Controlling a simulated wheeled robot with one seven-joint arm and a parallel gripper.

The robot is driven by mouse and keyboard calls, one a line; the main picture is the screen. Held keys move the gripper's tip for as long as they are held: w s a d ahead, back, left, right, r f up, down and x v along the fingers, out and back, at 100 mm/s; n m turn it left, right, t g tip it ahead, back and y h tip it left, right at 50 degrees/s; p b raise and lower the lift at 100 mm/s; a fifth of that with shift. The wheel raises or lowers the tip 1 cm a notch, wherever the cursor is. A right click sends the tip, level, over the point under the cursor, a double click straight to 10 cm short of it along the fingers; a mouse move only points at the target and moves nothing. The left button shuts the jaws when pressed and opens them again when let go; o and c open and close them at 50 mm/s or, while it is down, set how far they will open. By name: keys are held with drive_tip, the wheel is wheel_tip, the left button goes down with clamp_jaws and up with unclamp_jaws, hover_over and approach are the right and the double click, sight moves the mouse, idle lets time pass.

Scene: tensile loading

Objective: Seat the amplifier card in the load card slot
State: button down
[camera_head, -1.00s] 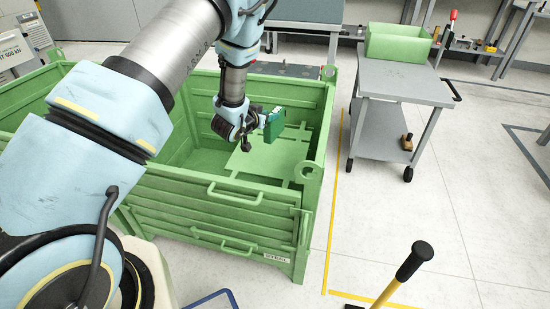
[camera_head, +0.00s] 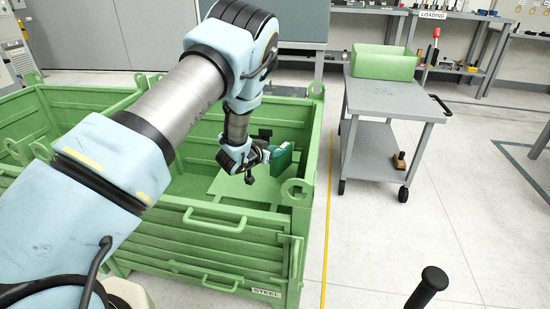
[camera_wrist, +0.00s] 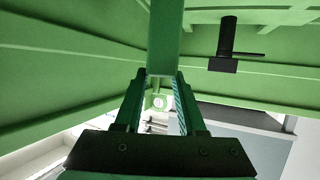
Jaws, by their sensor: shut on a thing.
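The amplifier card (camera_head: 282,159) is a small dark green board held at the end of my arm, over the inside of the green steel bin (camera_head: 222,256). My gripper (camera_head: 264,156) is shut on it. In the wrist view the card (camera_wrist: 165,38) runs up from between the two fingers of my gripper (camera_wrist: 161,80). The bin's green walls (camera_wrist: 60,70) surround it there. I cannot make out the load card slot in either view.
A grey cart (camera_head: 392,98) with a green box (camera_head: 384,62) on top stands right of the bin. A dark fitting (camera_wrist: 228,45) shows in the wrist view. A black-topped handle (camera_head: 432,282) stands at the front right.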

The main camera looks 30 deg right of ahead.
drive_tip(key=shift+f, duration=1.15)
drive_tip(key=shift+f, duration=0.15)
drive_tip(key=c, duration=0.5)
unclamp_jaws()
drive_tip(key=shift+r, duration=0.25)
drive_tip(key=v, duration=1.2)
drive_tip(key=shift+p, duration=0.4)
